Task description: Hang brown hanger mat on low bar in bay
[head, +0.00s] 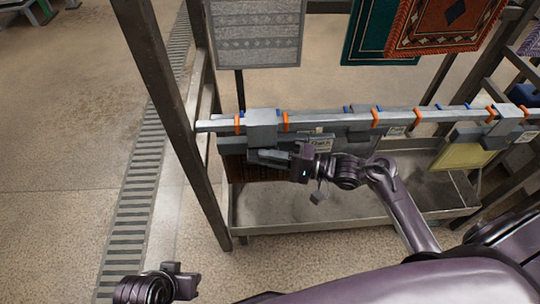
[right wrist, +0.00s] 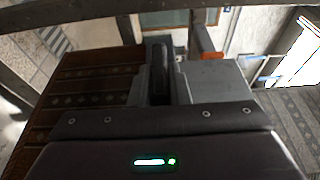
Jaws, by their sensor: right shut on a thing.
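The low bar (head: 345,119) is a grey rail with orange and blue marks, crossing the bay. The brown hanger mat (head: 250,168) hangs below its left end, partly behind my gripper; its patterned brown face shows in the right wrist view (right wrist: 95,95). The hanger's grey hook block (head: 262,128) overlaps the bar between two orange marks; I cannot tell whether its weight rests there. My right gripper (head: 283,155) is shut on the hanger, just below the bar. My left gripper (head: 180,283) is low at the left, away from the mat, its fingers unclear.
A yellow mat (head: 462,156) hangs farther right on the bar. Grey (head: 257,35), green and red mats (head: 445,22) hang above. A metal tray (head: 340,212) lies beneath. A dark post (head: 170,110) stands left of the bar, near a floor drain grate (head: 145,185).

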